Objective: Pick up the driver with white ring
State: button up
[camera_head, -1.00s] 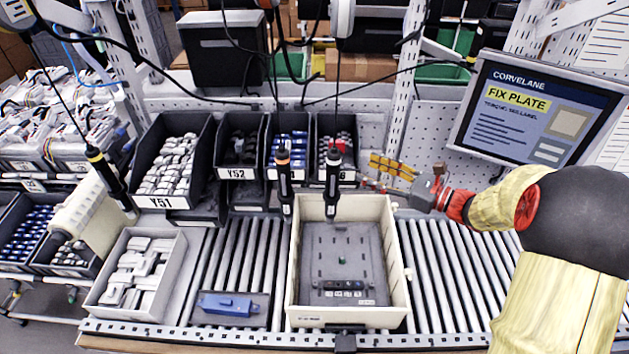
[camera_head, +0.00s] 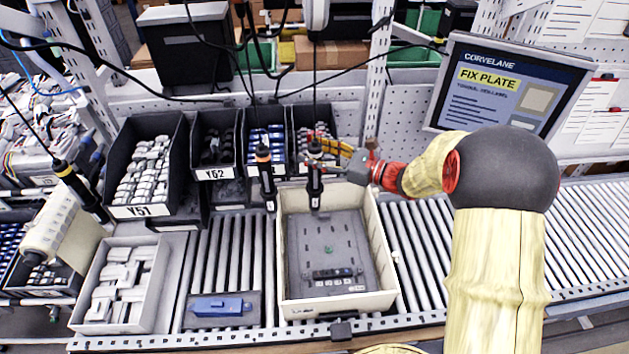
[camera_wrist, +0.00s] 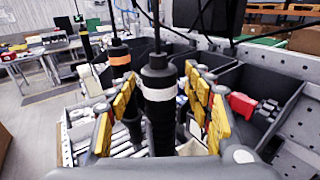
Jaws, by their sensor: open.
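The driver with white ring (camera_head: 314,178) is black and hangs upright on a cable above the cream bin. My gripper (camera_head: 328,147) is at its upper part, coming from the right. In the wrist view, the white-ringed driver (camera_wrist: 161,112) stands between my open yellow fingers (camera_wrist: 159,80), with a visible gap to the right finger. I cannot tell whether the left finger touches it. A driver with orange ring (camera_head: 266,178) hangs just left of it, and it also shows behind the left finger in the wrist view (camera_wrist: 119,62).
A driver with yellow ring (camera_head: 78,188) hangs at far left. Black part bins (camera_head: 213,174) stand behind the drivers. Below are the cream bin (camera_head: 283,255) with a grey plate, a blue part (camera_head: 220,306) and a white parts box (camera_head: 152,295). The rollers at right are clear.

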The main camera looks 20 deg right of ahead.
jog(key=c, duration=0.4)
grip_shut()
dwell(0.4)
jog(key=shift+r, duration=0.1)
